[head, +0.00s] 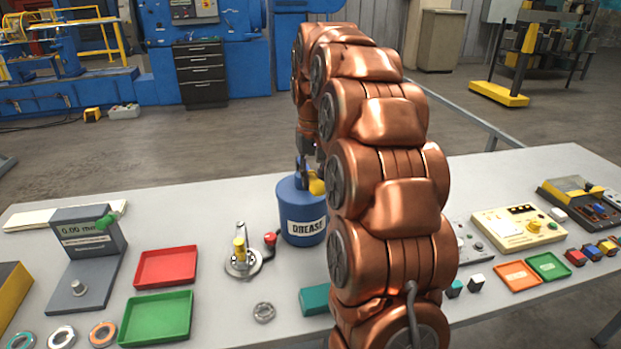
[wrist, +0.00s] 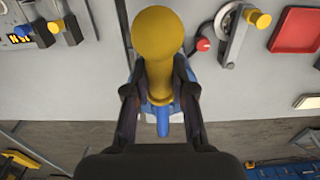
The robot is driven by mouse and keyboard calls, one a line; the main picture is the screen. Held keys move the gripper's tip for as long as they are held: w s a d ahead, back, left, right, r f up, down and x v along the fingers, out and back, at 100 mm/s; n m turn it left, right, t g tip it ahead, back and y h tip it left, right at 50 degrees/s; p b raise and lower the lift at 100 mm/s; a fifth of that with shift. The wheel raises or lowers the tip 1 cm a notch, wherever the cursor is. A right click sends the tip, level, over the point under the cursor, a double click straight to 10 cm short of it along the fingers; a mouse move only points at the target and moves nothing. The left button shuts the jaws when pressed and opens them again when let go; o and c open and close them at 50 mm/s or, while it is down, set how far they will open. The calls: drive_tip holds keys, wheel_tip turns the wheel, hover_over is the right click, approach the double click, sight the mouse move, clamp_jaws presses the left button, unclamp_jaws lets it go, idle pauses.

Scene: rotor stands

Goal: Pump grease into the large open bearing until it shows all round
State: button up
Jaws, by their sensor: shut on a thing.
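A blue can labelled GREASE (head: 301,212) stands on the table, partly hidden by my arm. A yellow pump handle with a round knob sits at its top (head: 317,186). My gripper (head: 306,172) is above the can; in the wrist view my gripper (wrist: 160,88) is shut on the yellow handle (wrist: 162,38), with blue parts beneath it. A small metal ring bearing (head: 264,312) lies on the table in front of the can. Several larger rings, one of them silver (head: 62,337), lie at the front left. I cannot tell which is the large open bearing. No grease shows.
A round metal fixture with a yellow knob and a red-knobbed crank (head: 243,263) stands left of the can. A red tray (head: 166,267), a green tray (head: 157,317) and a grey gauge stand (head: 82,262) are further left. A cream control box (head: 517,228) is at the right.

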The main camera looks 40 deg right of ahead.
drive_tip(key=shift+f, duration=0.2)
drive_tip(key=shift+f+b, duration=1.3)
drive_tip(key=shift+f, duration=1)
drive_tip(key=shift+r, duration=0.1)
drive_tip(key=shift+w+r+p, duration=0.1)
drive_tip(key=shift+r+p, duration=0.6)
drive_tip(key=shift+r, duration=1.65)
drive_tip(key=o, duration=0.7)
drive_tip(key=shift+a+r, duration=0.1)
drive_tip(key=shift+a, duration=0.05)
drive_tip(key=shift+o, duration=1.2)
